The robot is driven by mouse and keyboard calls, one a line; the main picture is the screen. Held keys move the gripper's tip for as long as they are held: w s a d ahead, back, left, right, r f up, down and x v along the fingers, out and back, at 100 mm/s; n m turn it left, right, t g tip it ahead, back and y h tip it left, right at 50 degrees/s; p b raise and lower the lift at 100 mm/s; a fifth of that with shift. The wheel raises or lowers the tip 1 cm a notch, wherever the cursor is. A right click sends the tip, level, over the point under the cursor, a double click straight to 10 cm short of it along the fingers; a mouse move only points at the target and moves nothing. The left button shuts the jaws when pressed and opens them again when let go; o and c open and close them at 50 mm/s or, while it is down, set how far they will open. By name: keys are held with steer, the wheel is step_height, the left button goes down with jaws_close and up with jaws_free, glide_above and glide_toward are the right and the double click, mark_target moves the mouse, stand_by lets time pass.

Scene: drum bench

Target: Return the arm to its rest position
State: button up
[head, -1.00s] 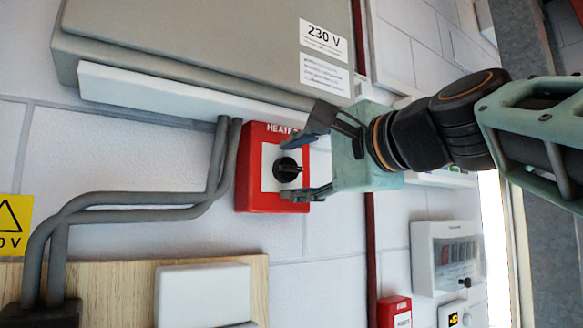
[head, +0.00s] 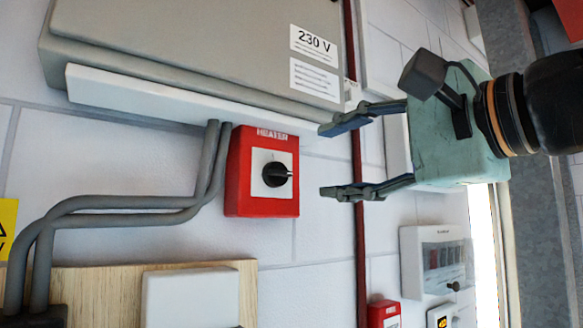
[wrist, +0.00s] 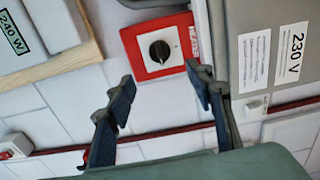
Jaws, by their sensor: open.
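My gripper (head: 345,160) is open and empty, its two dark fingers spread and pointing left in the head view. It is apart from the red heater switch box (head: 234,170), to the right of it. The black knob (head: 276,174) on the box's white plate is fully in view, with nothing touching it. In the wrist view, the red box (wrist: 133,45) and its knob (wrist: 159,51) lie beyond the gap between the open fingers (wrist: 160,97).
A grey 230 V cabinet (head: 190,45) is above the switch box. Grey conduits (head: 120,203) run left from it. A dark red pipe (head: 359,235) runs down the wall behind my gripper. A clear-fronted panel (head: 415,262) and a second red box (head: 383,312) are at lower right.

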stand_by(0.4)
step_height(320, 180, down, 30)
steer(key=w+n+g+h, duration=0.2)
steer(key=n+g+h, duration=0.3)
steer(key=s+d+f+n+g+h, duration=0.2)
steer(key=s+d+f+n, duration=0.1)
steer(key=f, duration=0.7)
steer(key=s+d+f+n+g+h, duration=0.2)
steer(key=s+f, duration=0.3)
steer(key=f, duration=0.6)
steer(key=shift+d+f+n+h, duration=0.15)
steer(key=shift+d+n+h, duration=0.35)
steer(key=shift+d, duration=0.05)
steer(key=shift+w, duration=0.1)
steer(key=shift+c, duration=0.7)
